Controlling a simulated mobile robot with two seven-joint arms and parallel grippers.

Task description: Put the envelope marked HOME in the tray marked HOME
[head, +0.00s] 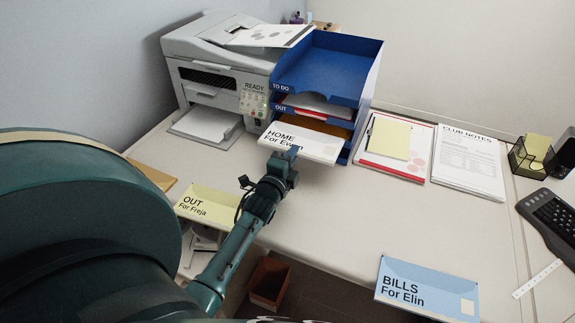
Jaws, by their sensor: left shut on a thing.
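A white envelope (306,143) marked "HOME For Ewan" is in my left gripper (283,157), which is shut on its near edge. The envelope lies about flat in front of the lower part of the blue tray stack (366,78). Its far edge is at the opening of a lower tray, and I cannot tell how far in it reaches. The top tray is marked "TO DO" and the one below "OUT". The label of any lower tray is hidden behind the envelope. The OUT tray holds papers, and something orange-yellow shows below it. My right gripper is not in view.
A printer (220,62) stands left of the stack. A yellow "OUT For Freja" envelope (207,203) and a blue "BILLS For Elin" envelope (428,287) lie near the front edge. A clipboard (395,148) and club notes (468,160) lie to the right. The middle desk is clear.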

